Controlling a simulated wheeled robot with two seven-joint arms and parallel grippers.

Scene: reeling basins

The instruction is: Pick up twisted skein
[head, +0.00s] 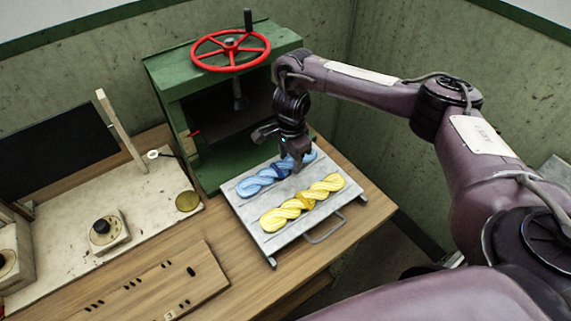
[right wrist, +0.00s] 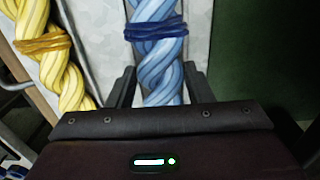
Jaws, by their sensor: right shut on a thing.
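A light blue twisted skein (head: 256,181) with a dark blue tie lies on a grey metal tray (head: 278,246). A yellow twisted skein (head: 279,215) lies beside it on the tray, nearer the front. My right gripper (head: 299,167) points down at the blue skein's right part and hides some of it. In the right wrist view the blue skein (right wrist: 158,65) runs between the two fingers of my right gripper (right wrist: 160,88), which is shut on it close to the dark blue tie. The yellow skein (right wrist: 52,60) shows at the left there, apart from the fingers. My left gripper is not in view.
A green press (head: 170,80) with a red handwheel (head: 230,50) stands behind the tray. The tray has a wire handle (head: 325,232) at its front. A board with dark pegs (head: 160,285) and a pale stand (head: 60,260) are at left.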

